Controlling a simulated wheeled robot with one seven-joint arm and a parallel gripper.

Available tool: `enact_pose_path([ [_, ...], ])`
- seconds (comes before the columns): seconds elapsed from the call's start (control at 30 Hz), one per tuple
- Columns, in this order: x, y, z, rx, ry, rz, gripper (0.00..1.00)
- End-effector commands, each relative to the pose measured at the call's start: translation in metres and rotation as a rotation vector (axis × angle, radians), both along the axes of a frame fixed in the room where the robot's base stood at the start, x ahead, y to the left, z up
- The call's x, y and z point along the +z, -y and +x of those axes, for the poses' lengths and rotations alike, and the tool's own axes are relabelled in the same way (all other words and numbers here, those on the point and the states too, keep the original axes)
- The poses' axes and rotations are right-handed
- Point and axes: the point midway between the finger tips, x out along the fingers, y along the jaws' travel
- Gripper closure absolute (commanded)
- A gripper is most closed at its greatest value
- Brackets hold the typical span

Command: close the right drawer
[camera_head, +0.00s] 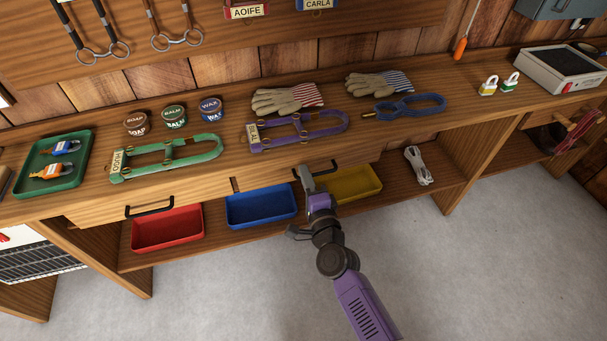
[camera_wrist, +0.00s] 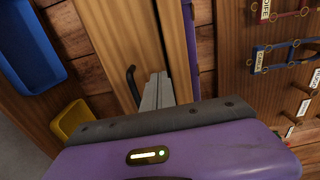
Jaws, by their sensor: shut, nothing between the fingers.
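The right drawer (camera_head: 262,184) is a wooden front under the bench top with a dark bar handle (camera_head: 334,164). Its front and handle (camera_wrist: 131,82) also show in the wrist view. The drawer looks nearly level with the bench edge; I cannot tell whether a small gap stays open. My gripper (camera_head: 307,180) is at the drawer front by the handle, with its arm reaching up from below. In the wrist view my grey fingers (camera_wrist: 157,92) are together and empty, beside the handle and close to the front. Whether they touch it is unclear.
The left drawer (camera_head: 100,211) has its own dark handle. Red (camera_head: 168,230), blue (camera_head: 262,205) and yellow (camera_head: 356,185) trays stand on the shelf below. Halters, gloves and tins lie on the bench top (camera_head: 230,150). The grey floor in front is clear.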

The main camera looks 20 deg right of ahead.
Motion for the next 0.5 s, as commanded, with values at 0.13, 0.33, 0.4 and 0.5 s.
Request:
enact_pose_path([
  [0.13,0.001,0.000,-0.017,0.000,-0.001,-0.001,1.00],
  [0.33,0.000,0.000,-0.043,0.001,-0.003,-0.001,1.00],
  [0.4,0.001,0.000,-0.054,0.000,-0.002,-0.001,1.00],
  [0.5,0.000,0.000,-0.070,0.001,-0.002,-0.002,1.00],
])
